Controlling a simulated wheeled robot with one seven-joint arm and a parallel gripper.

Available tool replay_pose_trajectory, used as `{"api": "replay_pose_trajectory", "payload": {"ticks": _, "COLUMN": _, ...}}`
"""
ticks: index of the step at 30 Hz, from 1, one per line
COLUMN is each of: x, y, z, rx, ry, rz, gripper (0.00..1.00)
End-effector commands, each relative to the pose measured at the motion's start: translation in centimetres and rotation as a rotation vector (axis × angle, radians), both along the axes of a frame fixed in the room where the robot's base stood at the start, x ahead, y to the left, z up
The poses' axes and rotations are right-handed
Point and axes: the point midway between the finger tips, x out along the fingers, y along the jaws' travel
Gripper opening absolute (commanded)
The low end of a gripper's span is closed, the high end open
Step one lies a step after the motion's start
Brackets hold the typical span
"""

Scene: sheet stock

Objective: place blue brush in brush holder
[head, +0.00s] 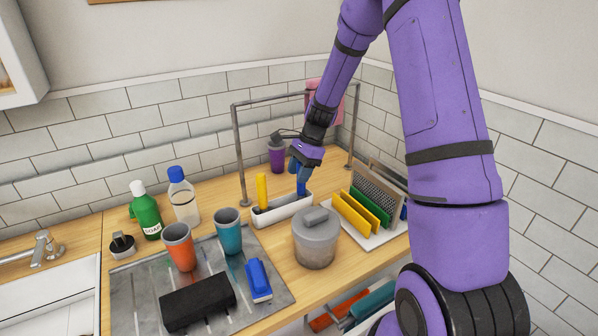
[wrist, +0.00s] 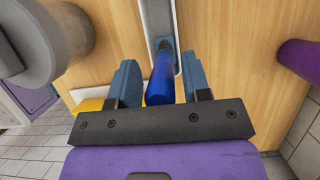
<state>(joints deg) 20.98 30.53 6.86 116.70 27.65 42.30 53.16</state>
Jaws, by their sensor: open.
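The blue brush (head: 302,184) stands upright with its lower end in the white brush holder (head: 283,212), at the holder's right end. A yellow brush (head: 262,190) stands at the left end. My open gripper (head: 304,165) is above the blue brush. In the wrist view, the blue brush (wrist: 160,82) lies between the two fingers of my gripper (wrist: 159,75), with visible gaps on both sides. The holder (wrist: 147,15) shows beyond it, with the brush's lower end inside.
A grey lidded canister (head: 316,240) stands in front of the holder, a rack of colored boards (head: 362,215) to its right. A purple cup (head: 277,157) and a metal rail (head: 240,150) are behind. Cups and a blue-topped scrubber (head: 258,279) are on the left.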

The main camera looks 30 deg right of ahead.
Motion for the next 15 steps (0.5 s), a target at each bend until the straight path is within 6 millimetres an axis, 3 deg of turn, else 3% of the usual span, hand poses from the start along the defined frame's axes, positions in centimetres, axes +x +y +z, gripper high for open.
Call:
{"api": "replay_pose_trajectory", "payload": {"ticks": 8, "x": 0.1, "y": -0.7, "z": 2.0, "rx": -0.002, "ry": -0.004, "rz": -0.001, "gripper": 0.44}}
{"api": "replay_pose_trajectory", "payload": {"ticks": 15, "x": 0.1, "y": -2.6, "z": 6.4, "rx": -0.002, "ry": -0.005, "rz": -0.002, "gripper": 0.44}}
